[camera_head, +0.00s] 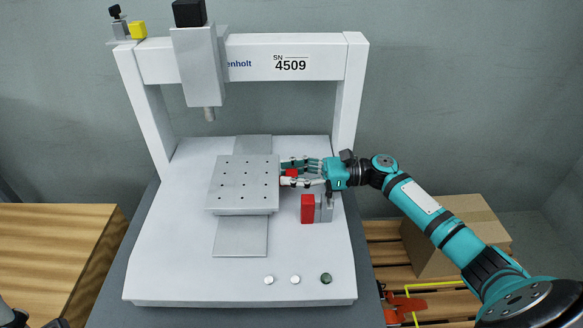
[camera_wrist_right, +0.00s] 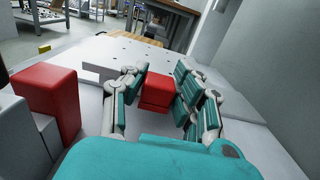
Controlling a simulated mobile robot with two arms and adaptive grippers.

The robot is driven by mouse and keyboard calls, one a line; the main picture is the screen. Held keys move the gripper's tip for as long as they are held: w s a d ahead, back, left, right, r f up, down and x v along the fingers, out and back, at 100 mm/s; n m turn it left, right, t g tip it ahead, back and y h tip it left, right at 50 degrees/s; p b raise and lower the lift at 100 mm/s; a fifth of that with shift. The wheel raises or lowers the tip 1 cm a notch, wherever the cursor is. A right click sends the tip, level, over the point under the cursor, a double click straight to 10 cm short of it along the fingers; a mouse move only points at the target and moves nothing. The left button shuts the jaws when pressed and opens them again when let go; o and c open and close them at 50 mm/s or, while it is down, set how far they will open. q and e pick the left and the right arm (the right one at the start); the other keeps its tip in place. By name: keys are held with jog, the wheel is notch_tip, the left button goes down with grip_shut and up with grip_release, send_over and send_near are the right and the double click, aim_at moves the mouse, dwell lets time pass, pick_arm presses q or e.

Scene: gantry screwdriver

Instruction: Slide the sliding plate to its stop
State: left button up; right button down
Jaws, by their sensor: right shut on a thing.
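The sliding plate (camera_head: 243,184) is a grey square with rows of small holes. It lies across a grey rail (camera_head: 240,238) on the white gantry base, and it also shows in the wrist view (camera_wrist_right: 130,52). My right gripper (camera_head: 290,173) is at the plate's right edge, shut on a small red block (camera_wrist_right: 157,91) that sits between its fingers beside the plate. The red block (camera_head: 291,173) is partly hidden by the fingers in the head view. A bigger red block (camera_head: 308,208) stands against a grey bracket (camera_head: 325,208) just in front of the gripper.
The white gantry frame (camera_head: 355,90) stands over the base, with a spindle head (camera_head: 200,70) hanging above and left of the plate. Several buttons (camera_head: 295,279) are on the base's front. A cardboard box (camera_head: 455,235) and a wooden pallet (camera_head: 385,252) are to the right.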

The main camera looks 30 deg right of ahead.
jog(key=c, duration=1)
grip_release()
jog(key=shift+w, duration=0.1)
jog(key=shift+d, duration=0.15)
jog(key=v, duration=1.2)
